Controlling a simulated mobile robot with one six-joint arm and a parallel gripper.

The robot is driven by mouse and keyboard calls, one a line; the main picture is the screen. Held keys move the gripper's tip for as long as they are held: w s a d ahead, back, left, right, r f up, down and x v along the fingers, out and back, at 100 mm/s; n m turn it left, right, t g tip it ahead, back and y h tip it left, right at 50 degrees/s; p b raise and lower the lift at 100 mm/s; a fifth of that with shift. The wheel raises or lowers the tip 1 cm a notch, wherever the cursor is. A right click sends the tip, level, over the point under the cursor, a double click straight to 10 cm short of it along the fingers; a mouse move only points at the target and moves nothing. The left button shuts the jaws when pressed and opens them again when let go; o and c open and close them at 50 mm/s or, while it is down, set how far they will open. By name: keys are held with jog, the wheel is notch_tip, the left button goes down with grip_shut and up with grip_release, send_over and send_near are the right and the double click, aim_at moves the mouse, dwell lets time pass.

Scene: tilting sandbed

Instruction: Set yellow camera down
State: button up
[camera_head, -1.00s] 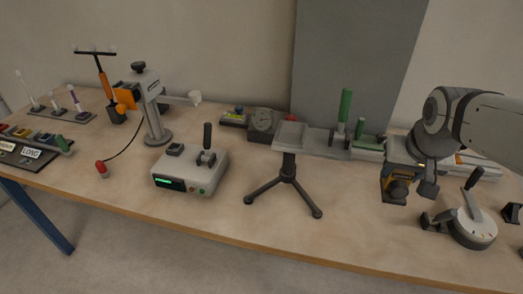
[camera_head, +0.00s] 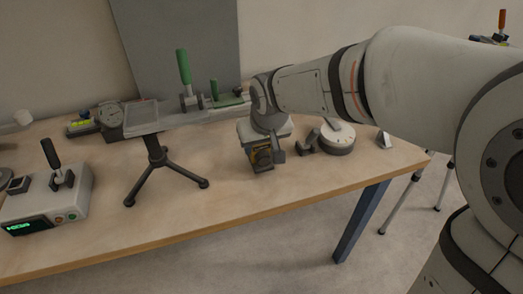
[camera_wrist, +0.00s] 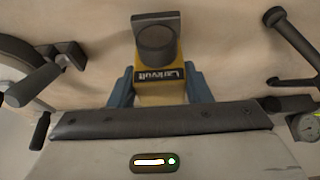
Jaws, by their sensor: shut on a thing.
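The yellow camera (camera_head: 262,158) has a dark lens and a dark label band. In the head view it is under the end of my arm, near the front right part of the table. My gripper (camera_head: 264,149) is shut on it. In the wrist view the camera (camera_wrist: 160,90) sits between the two blue-grey fingers of my gripper (camera_wrist: 160,92), with its round dark lens pointing away from the palm. The wooden table top (camera_head: 215,205) lies below it. I cannot tell whether the camera touches the wood.
A black tripod stand with a flat plate (camera_head: 150,130) is to the left. A round grey device (camera_head: 337,138) stands close on the right. A box with a green display (camera_head: 45,200) is at far left. The wood in front of the camera is clear.

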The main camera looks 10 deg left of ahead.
jog(key=shift+f, duration=1.1)
jog(key=shift+f+b, duration=0.25)
jog(key=shift+b, duration=0.05)
jog(key=o, duration=1.3)
jog(key=shift+r, duration=0.1)
